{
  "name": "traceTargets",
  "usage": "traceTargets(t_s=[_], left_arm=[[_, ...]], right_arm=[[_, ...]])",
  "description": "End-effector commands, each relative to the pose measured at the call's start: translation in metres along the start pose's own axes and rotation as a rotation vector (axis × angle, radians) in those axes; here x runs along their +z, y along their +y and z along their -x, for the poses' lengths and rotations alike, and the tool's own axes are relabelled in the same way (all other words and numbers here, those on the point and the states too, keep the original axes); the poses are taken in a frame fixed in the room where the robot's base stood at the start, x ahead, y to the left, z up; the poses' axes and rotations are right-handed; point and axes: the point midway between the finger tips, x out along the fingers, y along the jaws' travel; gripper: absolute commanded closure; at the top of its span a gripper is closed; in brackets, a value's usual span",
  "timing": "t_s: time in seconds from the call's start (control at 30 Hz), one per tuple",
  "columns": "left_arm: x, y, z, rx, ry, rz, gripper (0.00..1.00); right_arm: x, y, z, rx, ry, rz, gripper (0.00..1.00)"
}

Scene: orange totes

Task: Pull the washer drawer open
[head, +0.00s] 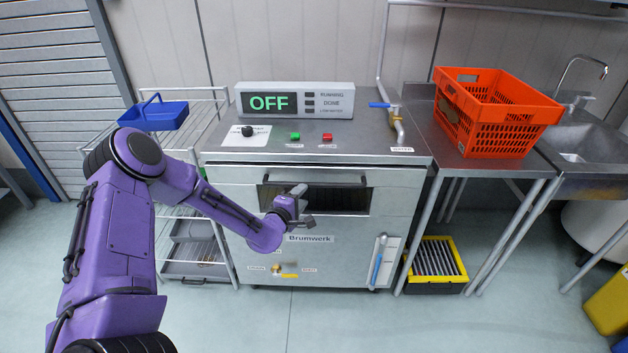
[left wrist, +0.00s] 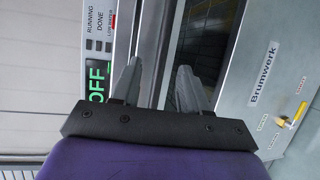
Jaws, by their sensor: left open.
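The washer (head: 320,255) is a steel cabinet marked Brumwerk, with its drawer front flush with the body. A dark window (head: 345,199) crosses the upper front, with a dark bar handle (head: 340,182) along its top. My left gripper (head: 304,205) is in front of the window, close to the handle, open and empty. In the left wrist view its fingers (left wrist: 157,76) point at the front, and a dark bar runs between them. I cannot tell whether they touch it. My right gripper is in neither view.
The display (head: 295,101) on the washer top reads OFF. An orange tote (head: 495,135) stands on the steel table at right, beside a sink. A wire rack with a blue basket (head: 153,114) stands at left. A yellow-black crate (head: 437,262) is under the table. The floor in front is clear.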

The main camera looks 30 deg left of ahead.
Motion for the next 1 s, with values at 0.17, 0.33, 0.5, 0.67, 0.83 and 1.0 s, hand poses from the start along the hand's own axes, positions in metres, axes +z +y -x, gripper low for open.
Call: traceTargets(t_s=[0.17,0.33,0.5,0.67,0.83,1.0], left_arm=[[0.000,-0.003,-0.037,-0.004,0.000,-0.007,0.56],[0.000,-0.003,-0.073,-0.005,0.002,-0.005,0.56],[0.000,-0.004,-0.092,-0.005,0.001,-0.004,0.56],[0.000,-0.004,-0.096,-0.006,0.001,-0.002,0.56],[0.000,-0.004,-0.096,-0.006,0.001,-0.002,0.65],[0.000,-0.004,-0.095,-0.006,0.001,-0.003,1.00]], right_arm=[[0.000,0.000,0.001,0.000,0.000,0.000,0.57],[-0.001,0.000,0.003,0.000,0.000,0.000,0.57],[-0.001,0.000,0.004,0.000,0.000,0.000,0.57],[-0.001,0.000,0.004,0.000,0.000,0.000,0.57],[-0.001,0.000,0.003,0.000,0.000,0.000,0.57],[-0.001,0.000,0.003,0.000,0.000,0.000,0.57]])
